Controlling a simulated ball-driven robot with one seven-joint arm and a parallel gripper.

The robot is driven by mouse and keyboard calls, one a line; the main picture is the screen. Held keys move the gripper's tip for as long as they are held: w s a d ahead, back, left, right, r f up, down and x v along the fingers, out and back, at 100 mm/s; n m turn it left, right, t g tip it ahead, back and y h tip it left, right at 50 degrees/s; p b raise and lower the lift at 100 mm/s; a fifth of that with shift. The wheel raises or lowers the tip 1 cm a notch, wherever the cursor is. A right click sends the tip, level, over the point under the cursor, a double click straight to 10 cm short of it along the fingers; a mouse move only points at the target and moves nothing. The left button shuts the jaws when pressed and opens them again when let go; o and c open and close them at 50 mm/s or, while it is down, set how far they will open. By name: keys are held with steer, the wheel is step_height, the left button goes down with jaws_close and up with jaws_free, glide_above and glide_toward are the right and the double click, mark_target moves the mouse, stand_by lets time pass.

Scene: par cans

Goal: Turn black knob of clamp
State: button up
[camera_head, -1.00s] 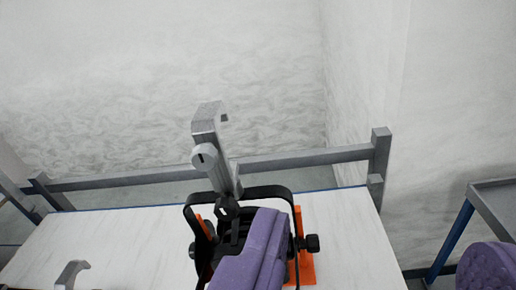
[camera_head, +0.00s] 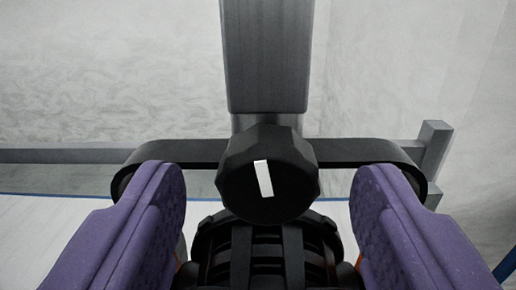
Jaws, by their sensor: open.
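The black knob (camera_head: 265,172) is faceted, with a white mark on its face, and sits in the middle of the view. Above it rises the grey metal clamp (camera_head: 265,60). A black bracket (camera_head: 350,152) runs behind the knob to both sides. Below the knob is the ribbed black body of the par can (camera_head: 268,250). My gripper (camera_head: 268,205) is open, with one purple finger to the left of the knob and one to the right. Both fingers are apart from the knob, with a gap on each side.
A white table top with a blue edge (camera_head: 60,195) lies below and behind. A grey rail (camera_head: 60,156) runs along the back to a grey post (camera_head: 433,150) at the right. Pale walls stand behind.

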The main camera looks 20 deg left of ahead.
steer(key=shift+w+a, duration=0.15)
steer(key=shift+w, duration=0.2)
steer(key=c, duration=1.1)
steer(key=shift+o, duration=0.2)
steer(key=shift+b, duration=0.3)
